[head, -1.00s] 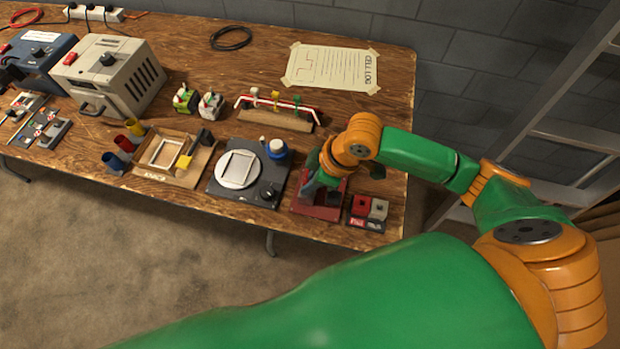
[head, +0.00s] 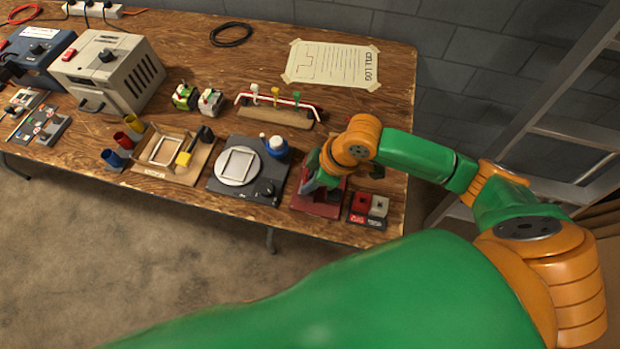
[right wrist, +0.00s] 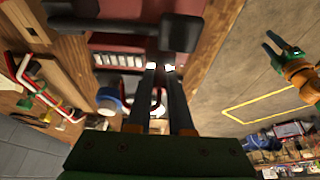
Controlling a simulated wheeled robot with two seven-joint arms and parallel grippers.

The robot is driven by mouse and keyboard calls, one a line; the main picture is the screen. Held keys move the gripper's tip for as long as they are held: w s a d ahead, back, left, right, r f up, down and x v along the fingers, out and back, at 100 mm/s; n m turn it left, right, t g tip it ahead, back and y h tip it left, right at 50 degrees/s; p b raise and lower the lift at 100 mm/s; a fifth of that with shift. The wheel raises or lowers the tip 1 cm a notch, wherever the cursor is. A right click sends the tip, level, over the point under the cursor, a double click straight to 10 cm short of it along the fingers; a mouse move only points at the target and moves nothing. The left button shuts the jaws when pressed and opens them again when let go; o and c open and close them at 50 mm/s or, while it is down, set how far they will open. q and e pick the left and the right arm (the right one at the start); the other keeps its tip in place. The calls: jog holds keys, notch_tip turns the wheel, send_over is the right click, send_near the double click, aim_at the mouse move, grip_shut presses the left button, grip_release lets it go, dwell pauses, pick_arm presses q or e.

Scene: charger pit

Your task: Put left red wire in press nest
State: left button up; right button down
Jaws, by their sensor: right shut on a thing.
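The red press (head: 318,208) stands near the table's front right edge. My right gripper (head: 318,180) is low over it, and the arm hides its nest from the head view. In the right wrist view the fingertips (right wrist: 159,67) are close together at the press's red body (right wrist: 125,42). A small red piece shows between the fingers, probably the red wire; its seating cannot be told. A wooden rack (head: 273,118) farther back carries a red and white wire on coloured clips. My left gripper (right wrist: 274,42) is open over the floor in the right wrist view.
A red and grey block pair (head: 368,208) stands just right of the press. A dark plate with a white disc (head: 237,180) and a blue bottle (head: 275,147) are to its left. A wooden tray (head: 175,158) lies farther left.

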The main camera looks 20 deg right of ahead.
jog(key=shift+f, duration=0.25)
jog(key=c, duration=0.7)
grip_release()
jog(key=shift+c, duration=0.2)
notch_tip(320, 180, up, 7)
jog(key=p, duration=0.9)
jog(key=shift+r, duration=0.1)
